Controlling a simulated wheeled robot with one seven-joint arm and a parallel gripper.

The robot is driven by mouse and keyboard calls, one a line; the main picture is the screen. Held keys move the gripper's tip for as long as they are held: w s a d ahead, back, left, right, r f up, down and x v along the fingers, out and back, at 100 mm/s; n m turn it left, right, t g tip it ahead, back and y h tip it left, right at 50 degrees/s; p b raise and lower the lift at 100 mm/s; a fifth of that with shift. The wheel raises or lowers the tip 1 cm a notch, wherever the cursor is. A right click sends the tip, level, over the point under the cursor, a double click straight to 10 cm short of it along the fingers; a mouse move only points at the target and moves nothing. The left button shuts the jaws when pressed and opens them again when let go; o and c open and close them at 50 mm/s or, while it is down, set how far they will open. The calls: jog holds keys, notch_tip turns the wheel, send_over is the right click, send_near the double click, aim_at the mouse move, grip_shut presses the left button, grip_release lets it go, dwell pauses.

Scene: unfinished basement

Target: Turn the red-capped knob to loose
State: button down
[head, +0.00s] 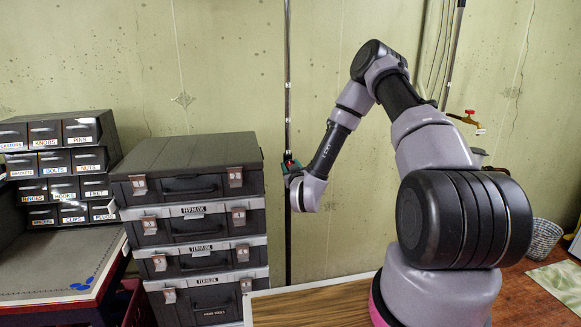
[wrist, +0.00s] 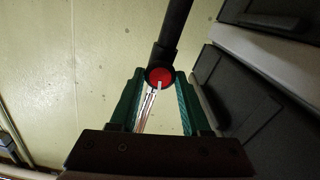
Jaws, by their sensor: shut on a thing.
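The red-capped knob (wrist: 160,76) shows in the wrist view as a round red disc with a short white mark pointing toward the bottom of the picture. It sits on a dark, upright pole (head: 288,110) that runs up the wall in the head view. My gripper (wrist: 160,80) has its green fingers on either side of the knob and is shut on it. In the head view my gripper (head: 290,163) is at the pole, and the knob is mostly hidden there. I cannot make out any lettering around the knob.
A stack of black tool cases (head: 196,240) stands close to the left of the pole. Labelled drawers (head: 60,160) stand farther left. A wooden tabletop (head: 320,305) lies below, and a wire basket (head: 543,240) is at the right. The wall beside the pole is bare.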

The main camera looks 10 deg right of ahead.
jog(key=shift+f+n, duration=0.2)
jog(key=shift+n, duration=8.15)
jog(key=shift+f+n, duration=0.15)
jog(key=shift+n, duration=8.2)
jog(key=shift+c, duration=1.9)
grip_release()
